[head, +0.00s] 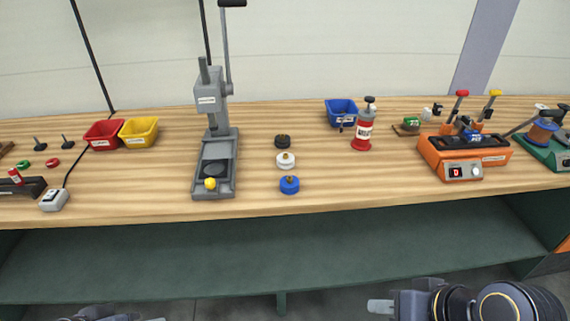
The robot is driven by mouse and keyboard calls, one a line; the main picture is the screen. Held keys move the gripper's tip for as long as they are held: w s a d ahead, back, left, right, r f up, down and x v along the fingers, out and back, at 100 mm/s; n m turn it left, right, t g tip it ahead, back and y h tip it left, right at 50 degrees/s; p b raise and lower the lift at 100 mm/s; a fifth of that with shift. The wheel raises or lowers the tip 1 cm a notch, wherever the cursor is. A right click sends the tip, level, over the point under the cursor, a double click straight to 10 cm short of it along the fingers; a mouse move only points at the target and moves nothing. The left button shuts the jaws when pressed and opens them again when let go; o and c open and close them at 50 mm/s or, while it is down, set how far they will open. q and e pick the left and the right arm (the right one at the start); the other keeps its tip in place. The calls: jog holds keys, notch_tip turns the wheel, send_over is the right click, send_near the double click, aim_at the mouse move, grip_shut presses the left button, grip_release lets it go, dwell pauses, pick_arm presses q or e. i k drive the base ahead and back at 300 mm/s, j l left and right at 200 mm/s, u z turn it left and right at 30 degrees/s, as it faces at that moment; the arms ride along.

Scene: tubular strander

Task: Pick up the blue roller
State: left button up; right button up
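The blue roller (289,186) lies on the wooden workbench (335,191), near its front edge and close to the middle of the head view. It has a small brass-coloured centre on top. A white roller (285,161) and a black roller (282,141) stand behind it in a line, with small gaps between them. My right gripper (379,307) is low at the bottom right, in front of and below the bench top, well apart from the blue roller. Its finger opening is not clear. My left gripper (153,320) barely shows at the bottom edge, mostly cut off.
A grey lever press (216,140) with a yellow knob stands left of the rollers. An orange machine (464,157) is farther right. The bench around the blue roller is clear.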

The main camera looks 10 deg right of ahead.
aim_at(286, 188)
jog(key=i+j+u, duration=0.1)
jog(key=i+u, duration=0.35)
jog(key=i, duration=0.4)
